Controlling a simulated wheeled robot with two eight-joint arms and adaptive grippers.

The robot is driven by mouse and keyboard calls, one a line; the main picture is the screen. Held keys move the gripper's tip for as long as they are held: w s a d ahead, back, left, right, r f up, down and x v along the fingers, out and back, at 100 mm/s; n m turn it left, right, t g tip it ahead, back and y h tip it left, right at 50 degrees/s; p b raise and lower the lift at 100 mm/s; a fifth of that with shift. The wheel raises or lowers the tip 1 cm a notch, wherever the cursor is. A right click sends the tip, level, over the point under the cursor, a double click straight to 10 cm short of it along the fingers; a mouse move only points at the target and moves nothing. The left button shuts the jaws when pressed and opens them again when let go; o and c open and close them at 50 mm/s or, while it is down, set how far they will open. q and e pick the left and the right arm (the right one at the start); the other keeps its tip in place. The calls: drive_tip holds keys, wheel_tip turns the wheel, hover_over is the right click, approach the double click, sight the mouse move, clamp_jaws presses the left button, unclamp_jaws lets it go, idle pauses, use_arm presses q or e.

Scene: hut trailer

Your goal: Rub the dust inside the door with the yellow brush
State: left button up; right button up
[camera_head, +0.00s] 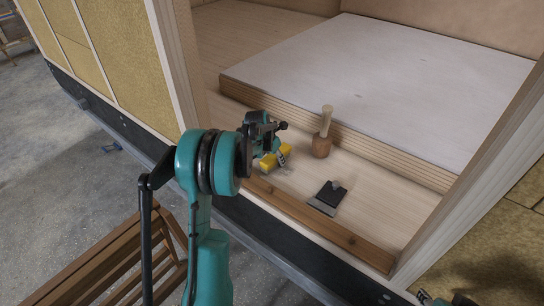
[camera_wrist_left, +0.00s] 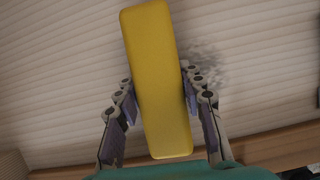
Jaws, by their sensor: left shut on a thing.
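The yellow brush (camera_head: 269,162) is held by my left gripper (camera_head: 281,154) just inside the door opening, low over the wooden floor. In the left wrist view the brush (camera_wrist_left: 158,80) is a long yellow block between the two fingers of the left gripper (camera_wrist_left: 160,108), which are shut on its sides. A grey patch of dust (camera_wrist_left: 205,72) lies on the pale floor to the right of the brush, partly hidden behind it and the right finger. In the head view the dust (camera_head: 287,171) shows faintly beside the brush.
A wooden mallet (camera_head: 322,140) stands behind the brush. A dark flat scraper (camera_head: 328,196) lies to the right. A raised white-topped platform (camera_head: 390,80) fills the back. A wooden sill (camera_head: 330,235) edges the doorway. A slatted wooden bench (camera_head: 100,265) stands outside.

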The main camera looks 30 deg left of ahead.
sight(290, 165)
use_arm(q)
drive_tip(key=shift+s+d+f, duration=0.1)
drive_tip(key=shift+s+d, duration=0.05)
drive_tip(key=shift+d, duration=1.15)
drive_tip(key=shift+s+d, duration=0.15)
drive_tip(key=shift+d, duration=2.7)
drive_tip(key=shift+w+b, duration=0.35)
drive_tip(key=shift+w, duration=0.2)
drive_tip(key=shift+w+a, duration=0.2)
drive_tip(key=shift+a, duration=1.55)
drive_tip(key=shift+w+a, duration=0.1)
drive_tip(key=shift+a, duration=1.55)
drive_tip(key=shift+w+a, duration=0.2)
drive_tip(key=shift+a, duration=1.5)
drive_tip(key=shift+w+a, duration=0.15)
drive_tip(key=shift+a, duration=1.55)
drive_tip(key=shift+r, duration=0.25)
drive_tip(key=shift+r+p, duration=1.95)
drive_tip(key=shift+r, duration=1)
